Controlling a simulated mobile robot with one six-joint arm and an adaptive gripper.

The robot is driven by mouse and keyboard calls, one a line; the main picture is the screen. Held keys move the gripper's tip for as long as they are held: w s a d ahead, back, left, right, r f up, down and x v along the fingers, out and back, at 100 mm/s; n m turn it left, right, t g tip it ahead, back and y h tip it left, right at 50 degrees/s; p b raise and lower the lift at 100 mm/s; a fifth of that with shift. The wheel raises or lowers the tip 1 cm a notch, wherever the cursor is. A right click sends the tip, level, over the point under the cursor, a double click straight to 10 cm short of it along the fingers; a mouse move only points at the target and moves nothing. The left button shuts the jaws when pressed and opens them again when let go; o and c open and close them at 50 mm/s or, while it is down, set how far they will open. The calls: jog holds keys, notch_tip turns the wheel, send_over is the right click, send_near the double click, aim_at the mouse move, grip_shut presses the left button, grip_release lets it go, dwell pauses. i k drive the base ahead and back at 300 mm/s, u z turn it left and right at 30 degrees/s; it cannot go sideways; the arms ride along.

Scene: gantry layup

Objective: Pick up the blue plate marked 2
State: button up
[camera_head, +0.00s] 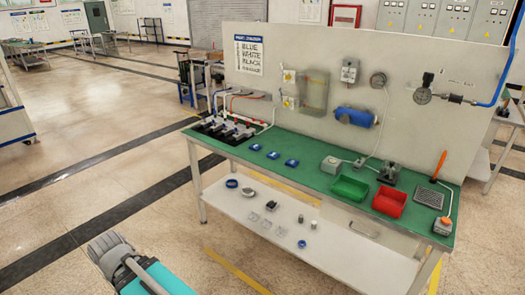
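Three small blue plates lie in a slanting row on the green top of the workbench, left of its middle: a left plate (256,147), a middle plate (272,155) and a right plate (291,162). Each has a small light mark on it, too small to read, so I cannot tell which is marked 2. The plates lie apart from each other with nothing on top of them.
Several grey devices (228,128) stand left of the plates. A grey box (331,165), a green bin (350,188) and a red bin (389,203) stand to the right. An upright panel (300,60) backs the bench (222,147). Floor in front is clear.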

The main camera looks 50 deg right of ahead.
aim_at(255, 147)
jog(key=z, duration=2.3)
jog(key=i, duration=1.1)
jog(key=z, duration=0.05)
